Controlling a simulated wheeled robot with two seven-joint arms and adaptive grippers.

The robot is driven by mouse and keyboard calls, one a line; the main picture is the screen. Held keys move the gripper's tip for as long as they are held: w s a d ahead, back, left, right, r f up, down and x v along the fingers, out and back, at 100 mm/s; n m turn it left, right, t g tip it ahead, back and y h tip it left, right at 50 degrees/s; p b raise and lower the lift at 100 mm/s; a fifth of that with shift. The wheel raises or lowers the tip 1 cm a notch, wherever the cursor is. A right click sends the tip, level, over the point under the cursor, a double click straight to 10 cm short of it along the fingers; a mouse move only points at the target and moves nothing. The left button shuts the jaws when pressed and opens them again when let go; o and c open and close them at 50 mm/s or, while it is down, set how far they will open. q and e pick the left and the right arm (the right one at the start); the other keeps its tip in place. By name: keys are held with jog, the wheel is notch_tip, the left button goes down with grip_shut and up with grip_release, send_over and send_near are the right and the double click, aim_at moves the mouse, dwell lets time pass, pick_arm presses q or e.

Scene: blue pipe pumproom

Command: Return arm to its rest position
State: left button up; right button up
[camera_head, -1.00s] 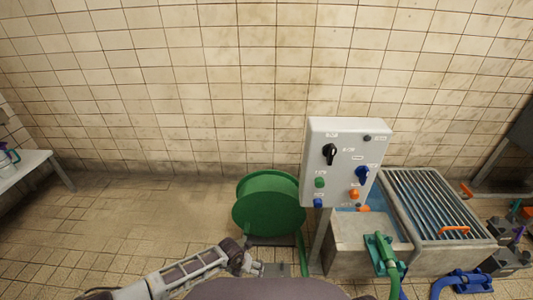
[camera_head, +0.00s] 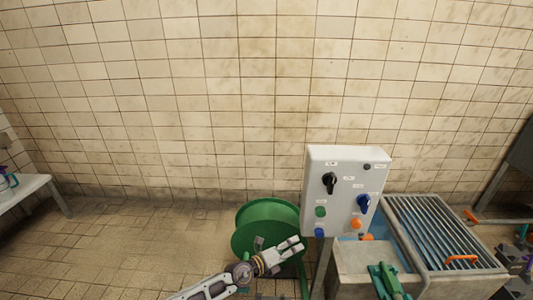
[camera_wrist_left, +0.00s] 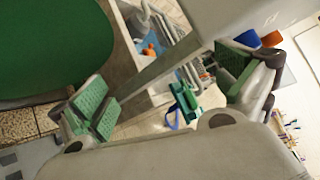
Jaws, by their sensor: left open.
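My left gripper (camera_head: 291,247) shows in the camera_head view at the end of the arm coming in from the bottom. It appears in front of the green hose reel (camera_head: 262,221), just left of the control box's post. In the left wrist view its two green-padded fingers (camera_wrist_left: 165,88) are spread wide. Nothing is between the pads; the grey post and the floor items behind show through the gap. My right gripper is not in either view.
The white control box (camera_head: 346,190) with knobs and buttons stands on a post right of the gripper. A concrete basin with a grate (camera_head: 436,232) is farther right. A white table (camera_head: 32,186) is at far left. The tiled floor (camera_head: 130,240) between is clear.

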pick_arm(q)
jog(key=w+a+r+n+t+y, duration=0.1)
jog(key=w+a+r+n+t, duration=0.2)
jog(key=r, duration=0.5)
jog(key=w+a+r+n+t+y, duration=0.1)
jog(key=w+r+n+t, duration=0.35)
jog(key=r, duration=0.25)
jog(key=a+r+n+y, duration=0.5)
jog(key=a+n+y, duration=0.3)
jog(key=n, duration=0.5)
jog(key=s+a+f+n+g, duration=0.3)
jog(key=s+f, duration=0.5)
jog(key=s, duration=0.3)
jog(key=s+a+f+n+g, duration=0.4)
jog(key=s+f, duration=0.4)
jog(key=s, duration=0.4)
jog(key=s+a+f+n+g+h, duration=0.1)
jog(key=s+a+f+n+g, duration=0.2)
jog(key=s+f, duration=0.5)
jog(key=s+n+g+p, duration=0.1)
jog(key=s, duration=0.3)
jog(key=shift+a+g, duration=0.35)
jog(key=shift+a, duration=0.05)
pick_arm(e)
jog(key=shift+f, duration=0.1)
pick_arm(q)
jog(key=shift+f+p, duration=0.3)
jog(key=shift+p, duration=0.05)
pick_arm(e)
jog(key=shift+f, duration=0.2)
